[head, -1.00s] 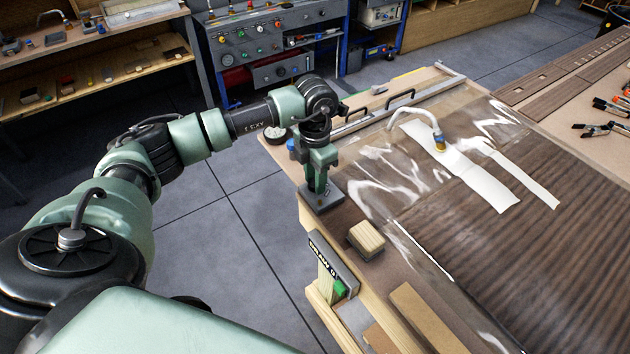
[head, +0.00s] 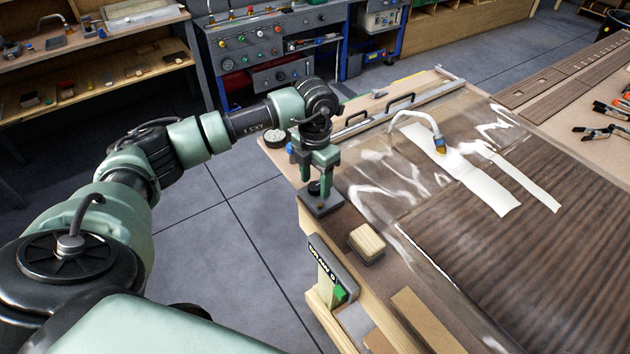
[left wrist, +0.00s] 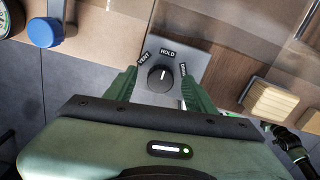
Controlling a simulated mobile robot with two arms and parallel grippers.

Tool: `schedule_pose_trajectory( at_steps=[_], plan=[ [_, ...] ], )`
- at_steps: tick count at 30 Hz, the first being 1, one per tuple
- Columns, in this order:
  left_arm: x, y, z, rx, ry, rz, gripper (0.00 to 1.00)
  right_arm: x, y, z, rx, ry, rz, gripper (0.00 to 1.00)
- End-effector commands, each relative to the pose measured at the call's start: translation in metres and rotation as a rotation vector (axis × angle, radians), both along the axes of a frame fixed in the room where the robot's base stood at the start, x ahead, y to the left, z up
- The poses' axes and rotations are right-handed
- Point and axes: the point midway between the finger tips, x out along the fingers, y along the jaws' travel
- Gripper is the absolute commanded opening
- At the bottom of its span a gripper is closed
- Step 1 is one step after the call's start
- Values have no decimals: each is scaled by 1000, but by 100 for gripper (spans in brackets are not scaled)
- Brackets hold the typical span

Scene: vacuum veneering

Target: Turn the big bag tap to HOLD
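The big bag tap is a black round knob (left wrist: 160,80) on a grey plate (left wrist: 188,52) at the table's corner. The labels VENT, HOLD and DRAW fan around it in the left wrist view. The knob's white mark points up towards HOLD (left wrist: 167,53). In the head view the knob (head: 314,188) shows small on its plate (head: 323,207). My left gripper (head: 316,190) points down over the tap, open, with one green finger on each side of the knob and gaps between; it also shows in the left wrist view (left wrist: 158,74). My right gripper is not in view.
A wooden block (head: 367,242) sits near the tap, and a blue-handled valve (left wrist: 45,32) lies to its left in the wrist view. The clear bag with a hose (head: 415,103) covers the dark veneer (head: 520,235).

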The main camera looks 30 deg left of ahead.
Motion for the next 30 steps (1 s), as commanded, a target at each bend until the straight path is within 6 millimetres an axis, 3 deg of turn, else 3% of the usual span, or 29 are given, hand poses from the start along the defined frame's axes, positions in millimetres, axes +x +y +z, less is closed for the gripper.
schedule_pose_trajectory(
  at_steps=[10, 22, 30],
  plan=[
    [-1, 0, 3, 1, 2, -1, 54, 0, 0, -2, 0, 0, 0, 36],
    [0, 0, 64, 0, 0, 0, 54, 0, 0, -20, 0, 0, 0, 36],
    [-1, 0, 77, 1, 3, -1, 54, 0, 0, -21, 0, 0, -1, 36]
  ],
)
